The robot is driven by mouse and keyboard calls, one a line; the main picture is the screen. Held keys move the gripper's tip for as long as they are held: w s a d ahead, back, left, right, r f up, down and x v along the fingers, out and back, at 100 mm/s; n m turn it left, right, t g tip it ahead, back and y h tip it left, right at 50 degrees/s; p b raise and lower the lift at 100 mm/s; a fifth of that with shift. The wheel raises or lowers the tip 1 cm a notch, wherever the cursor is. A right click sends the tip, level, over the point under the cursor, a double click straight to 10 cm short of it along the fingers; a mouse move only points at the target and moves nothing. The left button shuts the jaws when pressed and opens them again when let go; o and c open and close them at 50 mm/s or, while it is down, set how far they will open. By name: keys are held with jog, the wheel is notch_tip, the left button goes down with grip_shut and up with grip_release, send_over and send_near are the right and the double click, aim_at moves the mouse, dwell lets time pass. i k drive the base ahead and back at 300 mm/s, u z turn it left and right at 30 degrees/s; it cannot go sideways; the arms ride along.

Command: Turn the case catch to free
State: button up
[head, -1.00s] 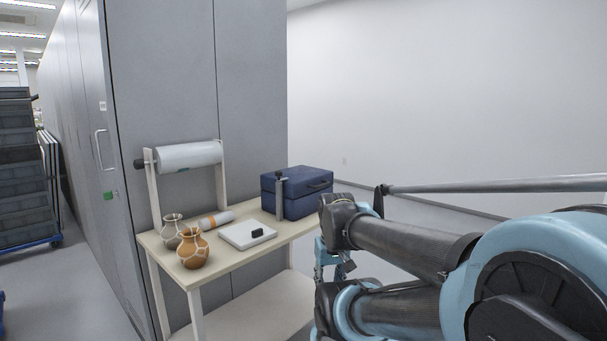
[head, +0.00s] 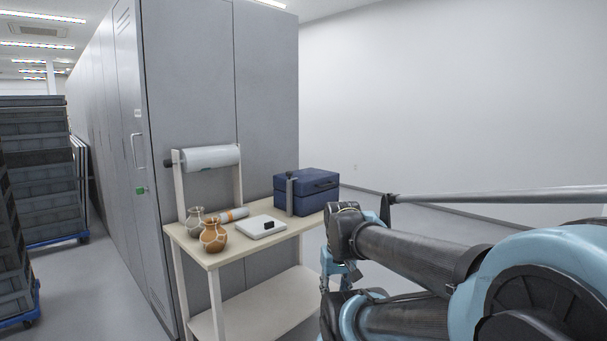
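A dark blue case (head: 312,184) stands closed at the far right end of a light wooden table (head: 199,249). A grey upright strap or bar with a dark knob at its top, which may be the case catch (head: 290,190), runs down the case's left front side. How the catch is turned is too small to tell. My gripper (head: 330,283) is partly seen low beside the table's right end, below the case and apart from it. My own arm covers much of it, and its fingers cannot be made out.
Two jars, a pale one (head: 196,217) and an orange one (head: 213,238), stand at the table's left end. A white flat device (head: 262,227) lies mid-table. A paper roll (head: 210,158) hangs on posts behind. Grey cabinets (head: 215,70) back the table. Stacked crates (head: 38,180) stand left.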

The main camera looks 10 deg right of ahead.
aim_at(290, 173)
jog(key=z, duration=5.7)
jog(key=k, duration=0.95)
jog(key=u, duration=5.7)
